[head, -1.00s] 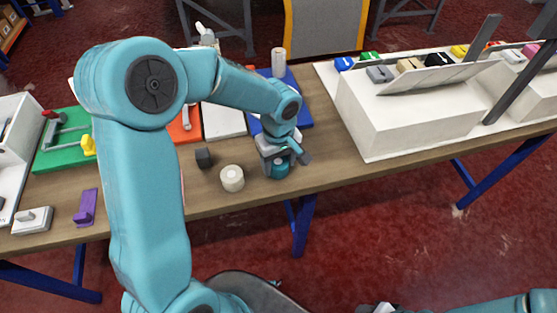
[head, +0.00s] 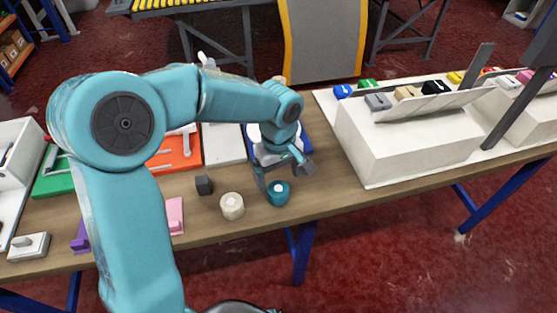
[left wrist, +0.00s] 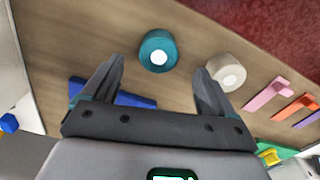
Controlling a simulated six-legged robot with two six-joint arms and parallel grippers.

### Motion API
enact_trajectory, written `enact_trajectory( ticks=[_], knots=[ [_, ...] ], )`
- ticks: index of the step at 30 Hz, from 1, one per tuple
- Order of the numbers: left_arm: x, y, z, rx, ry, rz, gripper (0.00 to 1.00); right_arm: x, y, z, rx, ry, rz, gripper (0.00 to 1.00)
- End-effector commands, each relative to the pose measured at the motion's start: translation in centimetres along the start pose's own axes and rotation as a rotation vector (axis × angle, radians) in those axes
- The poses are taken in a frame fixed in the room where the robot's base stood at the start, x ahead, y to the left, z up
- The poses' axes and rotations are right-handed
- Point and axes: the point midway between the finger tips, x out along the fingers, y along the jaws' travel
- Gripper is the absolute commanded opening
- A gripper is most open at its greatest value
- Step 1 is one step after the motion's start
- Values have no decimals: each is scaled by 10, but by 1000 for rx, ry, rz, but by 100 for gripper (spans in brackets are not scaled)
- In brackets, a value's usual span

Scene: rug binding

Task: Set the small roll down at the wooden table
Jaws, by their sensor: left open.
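The small roll is likely the teal roll (head: 278,193), which stands on the wooden table (head: 335,198) near its front edge. It also shows in the left wrist view (left wrist: 157,51), beyond the fingertips. A cream roll (head: 232,206) stands just left of it; it also shows in the left wrist view (left wrist: 226,72). My left gripper (head: 282,178) is open and empty, behind and a little above the teal roll, apart from it. In the left wrist view its two fingers (left wrist: 160,85) are spread with bare table between them. My right gripper is not in view.
A small dark block (head: 204,185) and a pink piece (head: 175,216) are left of the rolls. A blue board (head: 307,146) lies behind my left gripper. A large white box (head: 407,137) stands to the right. Table front right of the teal roll is clear.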

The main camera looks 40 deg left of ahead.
Motion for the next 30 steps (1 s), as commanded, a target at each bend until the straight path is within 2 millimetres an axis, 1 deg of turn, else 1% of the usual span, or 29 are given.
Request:
enact_trajectory(
  ticks=[1, 3, 6, 9, 13, 30],
  knots=[
    [-13, 1, -1, -1, 3, 5, 87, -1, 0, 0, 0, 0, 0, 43],
    [-28, 1, 0, -1, 3, 4, 87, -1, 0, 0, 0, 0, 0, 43],
    [-44, 1, 0, -1, 2, 3, 87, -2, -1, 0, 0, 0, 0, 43],
    [-54, 1, 0, 0, 1, 2, 87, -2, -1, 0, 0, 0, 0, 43],
    [-58, 0, 0, 0, -1, -1, 87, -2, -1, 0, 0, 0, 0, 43],
    [-58, 0, 0, 0, 0, -1, 87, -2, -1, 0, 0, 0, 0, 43]
  ],
)
